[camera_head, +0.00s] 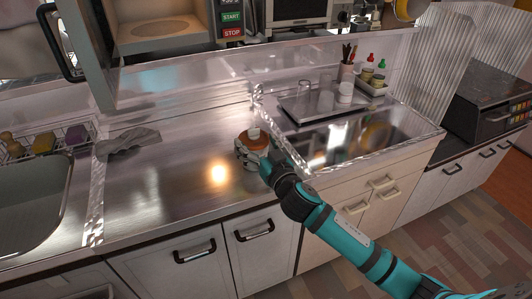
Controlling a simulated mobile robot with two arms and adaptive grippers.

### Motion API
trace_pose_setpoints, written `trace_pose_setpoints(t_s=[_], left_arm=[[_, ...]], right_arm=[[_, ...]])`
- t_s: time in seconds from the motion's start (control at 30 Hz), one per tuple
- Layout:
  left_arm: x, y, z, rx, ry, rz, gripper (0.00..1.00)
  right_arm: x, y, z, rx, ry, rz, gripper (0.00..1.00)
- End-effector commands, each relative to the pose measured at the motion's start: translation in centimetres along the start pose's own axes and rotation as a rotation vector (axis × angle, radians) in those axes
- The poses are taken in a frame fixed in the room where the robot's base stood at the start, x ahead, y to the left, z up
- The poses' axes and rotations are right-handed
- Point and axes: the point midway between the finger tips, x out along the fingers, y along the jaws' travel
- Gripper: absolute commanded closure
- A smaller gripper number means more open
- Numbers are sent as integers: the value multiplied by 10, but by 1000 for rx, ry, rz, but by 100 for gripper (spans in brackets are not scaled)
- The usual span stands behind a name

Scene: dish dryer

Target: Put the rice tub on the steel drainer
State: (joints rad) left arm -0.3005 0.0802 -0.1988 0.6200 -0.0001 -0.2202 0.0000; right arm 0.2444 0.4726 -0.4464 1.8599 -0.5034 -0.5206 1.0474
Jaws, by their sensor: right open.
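The likely rice tub (256,139) is a small round orange-brown thing with a white top. It stands on the steel counter, left of the raised steel edge. My right gripper (252,151) is open at the tub, with its fingers close around the tub's lower part. Contact cannot be told, and the fingers partly hide the tub. The likely steel drainer (322,105) is a flat metal tray to the upper right, with clear glasses and a white cup on it. My left gripper is not in view.
A grey cloth (128,140) lies on the counter at left, beside the sink (30,205). A wire rack (45,145) holds sponges. A caddy (370,84) with bottles and jars stands behind right.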

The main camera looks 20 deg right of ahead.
Motion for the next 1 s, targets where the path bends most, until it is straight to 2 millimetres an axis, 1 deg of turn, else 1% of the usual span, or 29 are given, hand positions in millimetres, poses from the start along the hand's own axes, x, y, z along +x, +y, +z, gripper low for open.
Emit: trace_pose_setpoints(t_s=[0.03,0.1,0.2,0.33,0.5,0.9,0.97,1.0], left_arm=[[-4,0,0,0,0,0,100],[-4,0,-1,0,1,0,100],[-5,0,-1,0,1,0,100],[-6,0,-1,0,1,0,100],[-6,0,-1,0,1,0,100],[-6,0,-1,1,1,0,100],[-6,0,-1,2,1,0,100],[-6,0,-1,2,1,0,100]], right_arm=[[-13,0,-1,2,-3,0,20],[-27,0,0,2,-3,0,20],[-45,0,0,2,-2,1,20],[-60,0,0,1,-1,0,20],[-67,0,-1,0,1,1,20],[-67,0,-1,0,1,1,20],[-68,0,2,1,-7,6,20],[-71,2,6,3,-24,19,20]])
